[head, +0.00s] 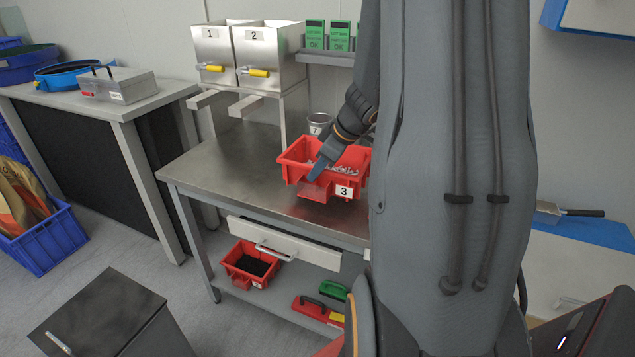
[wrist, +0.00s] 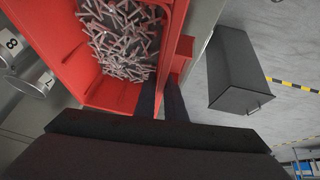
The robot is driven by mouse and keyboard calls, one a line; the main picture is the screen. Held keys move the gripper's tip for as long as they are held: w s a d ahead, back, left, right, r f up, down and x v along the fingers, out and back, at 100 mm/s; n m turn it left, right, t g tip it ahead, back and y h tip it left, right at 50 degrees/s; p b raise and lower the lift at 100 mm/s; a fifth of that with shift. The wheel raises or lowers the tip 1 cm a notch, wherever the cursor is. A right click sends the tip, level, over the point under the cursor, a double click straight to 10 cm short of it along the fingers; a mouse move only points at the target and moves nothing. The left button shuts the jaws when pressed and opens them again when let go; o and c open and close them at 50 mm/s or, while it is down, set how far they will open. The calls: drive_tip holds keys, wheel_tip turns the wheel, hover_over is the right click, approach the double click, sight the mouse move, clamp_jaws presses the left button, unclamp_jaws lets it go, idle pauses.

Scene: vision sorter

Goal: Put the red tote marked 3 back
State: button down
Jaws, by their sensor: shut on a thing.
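The red tote marked 3 (head: 296,173) is at the work table (head: 225,160) in the head view, near its front edge, with its number label facing front. It holds many small metal pieces. In the wrist view the tote (wrist: 108,94) fills the upper left, with the pieces heaped inside. My gripper (head: 318,172) is shut on the tote's near wall; its two fingers (wrist: 162,98) show at that wall in the wrist view. I cannot tell whether the tote's underside touches the table. My arm hides the table's right part.
Steel bins marked 1 (head: 211,47) and 2 (head: 262,48) stand behind. A metal cup marked 7 (head: 319,122) stands behind the tote. Below are a drawer (head: 285,243), another red tote (head: 241,275) and a red case (head: 309,311). A dark cabinet (head: 115,315) stands front left. The table's left part is clear.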

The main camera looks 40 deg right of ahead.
sight(318, 180)
drive_tip(key=shift+f, duration=1.9)
drive_tip(key=shift+f, duration=0.15)
drive_tip(key=c, duration=1.8)
unclamp_jaws()
